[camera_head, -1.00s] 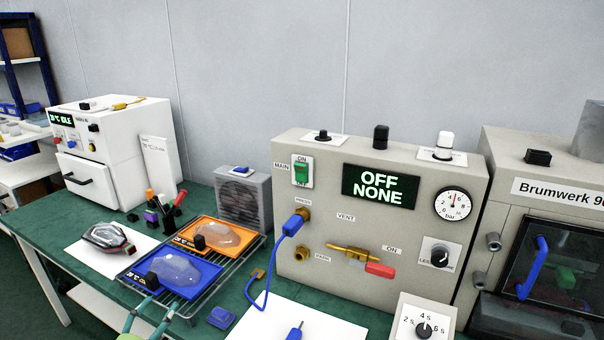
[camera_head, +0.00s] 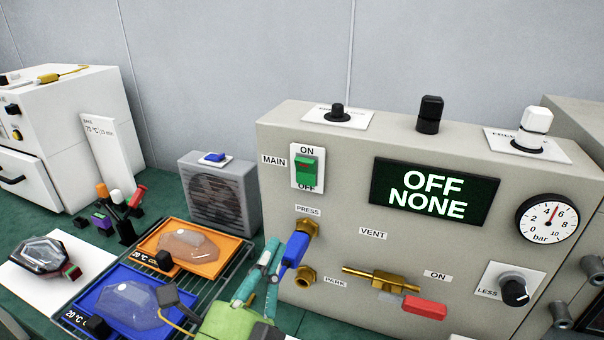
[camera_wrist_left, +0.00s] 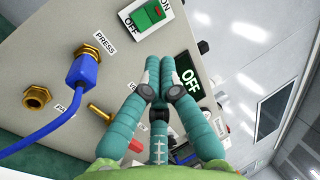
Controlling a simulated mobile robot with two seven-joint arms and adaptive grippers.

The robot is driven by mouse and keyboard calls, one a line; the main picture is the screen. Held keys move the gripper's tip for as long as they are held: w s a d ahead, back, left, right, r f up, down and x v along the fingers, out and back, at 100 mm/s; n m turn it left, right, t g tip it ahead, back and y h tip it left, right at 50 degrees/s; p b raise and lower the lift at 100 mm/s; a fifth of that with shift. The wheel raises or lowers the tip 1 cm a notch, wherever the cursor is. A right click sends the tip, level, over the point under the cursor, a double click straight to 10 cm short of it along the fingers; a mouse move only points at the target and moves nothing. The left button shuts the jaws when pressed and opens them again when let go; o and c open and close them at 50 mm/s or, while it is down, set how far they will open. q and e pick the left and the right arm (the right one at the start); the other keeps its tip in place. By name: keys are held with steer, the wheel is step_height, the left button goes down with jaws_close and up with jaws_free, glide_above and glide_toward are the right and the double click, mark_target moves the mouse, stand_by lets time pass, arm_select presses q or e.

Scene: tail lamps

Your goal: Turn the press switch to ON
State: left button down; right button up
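The green rocker switch (camera_head: 307,168), labelled MAIN with ON above and OFF below, is on the front of the grey press control box (camera_head: 335,145). The display (camera_head: 433,190) reads OFF NONE. My left gripper (camera_head: 272,250), with teal fingers, is in front of the box, below and left of the switch and apart from it. In the left wrist view its fingertips (camera_wrist_left: 160,62) are together with nothing between them, and the switch (camera_wrist_left: 150,15) shows beyond them at the top. My right gripper is out of view.
A blue plug (camera_head: 297,245) with a cable sits in the PRESS socket, close to my left fingers. A brass valve with a red handle (camera_head: 425,306) and a black knob (camera_head: 514,291) stick out of the box. A fan unit (camera_head: 222,195) stands to the left.

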arm_select(q)
steer(key=b, duration=0.2)
glide_toward(312, 167)
steer(key=w+r, duration=0.1)
steer(key=p+x, duration=0.1)
steer(key=x, duration=0.4)
steer(key=shift+d+f+p, duration=0.1)
steer(key=shift+d+p, duration=0.15)
steer(key=shift+p, duration=0.05)
steer(key=shift+w+d, duration=0.15)
steer(key=shift+w, duration=0.25)
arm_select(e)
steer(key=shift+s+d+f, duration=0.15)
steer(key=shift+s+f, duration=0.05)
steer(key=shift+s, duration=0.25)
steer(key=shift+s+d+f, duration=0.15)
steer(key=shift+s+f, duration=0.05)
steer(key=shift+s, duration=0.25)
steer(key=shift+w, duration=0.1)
